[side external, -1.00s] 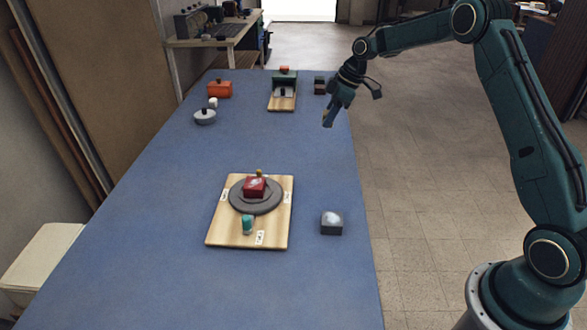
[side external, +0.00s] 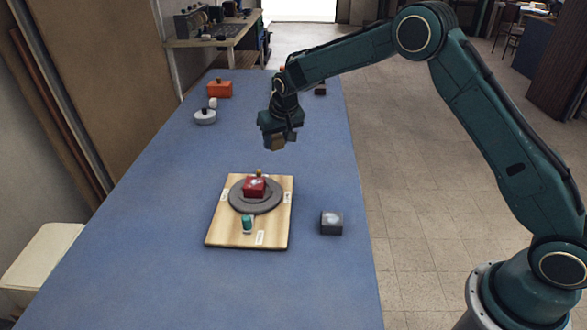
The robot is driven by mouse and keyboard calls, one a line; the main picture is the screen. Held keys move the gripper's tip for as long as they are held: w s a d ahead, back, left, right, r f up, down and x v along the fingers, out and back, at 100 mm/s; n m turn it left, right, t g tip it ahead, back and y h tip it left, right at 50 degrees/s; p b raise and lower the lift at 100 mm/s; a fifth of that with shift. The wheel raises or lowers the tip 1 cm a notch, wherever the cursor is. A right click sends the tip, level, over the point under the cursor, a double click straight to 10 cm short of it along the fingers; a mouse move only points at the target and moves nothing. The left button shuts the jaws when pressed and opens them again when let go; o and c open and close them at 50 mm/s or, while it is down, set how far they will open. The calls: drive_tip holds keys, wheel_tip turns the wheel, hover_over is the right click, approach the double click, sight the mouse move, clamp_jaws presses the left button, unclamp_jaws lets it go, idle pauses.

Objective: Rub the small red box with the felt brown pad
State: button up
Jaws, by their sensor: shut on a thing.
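The small red box (side external: 254,187) sits on a round grey disc (side external: 240,203) on a light wooden board (side external: 222,233). It has a pale patch on its top. My gripper (side external: 278,143) is in the air beyond the board and above the red box's level, pointing down. It is shut on a brown block that looks like the felt brown pad (side external: 278,144). The pad is apart from the red box. My gripper's fingers partly hide the pad.
A teal piece (side external: 247,224) stands on the board's near part. A lidded grey dish (side external: 205,117) and an orange box (side external: 219,89) stand at the far left. The blue table's near part is clear.

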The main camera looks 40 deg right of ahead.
drive_tip(key=s+a+m+g+h, duration=0.1)
drive_tip(key=a+m+h, duration=0.1)
drive_tip(key=a+m, duration=0.4)
drive_tip(key=a, duration=0.3)
drive_tip(key=shift+s+a+f, duration=0.2)
drive_tip(key=shift+a+f, duration=0.05)
drive_tip(key=shift+f, duration=0.05)
drive_tip(key=shift+f, duration=0.1)
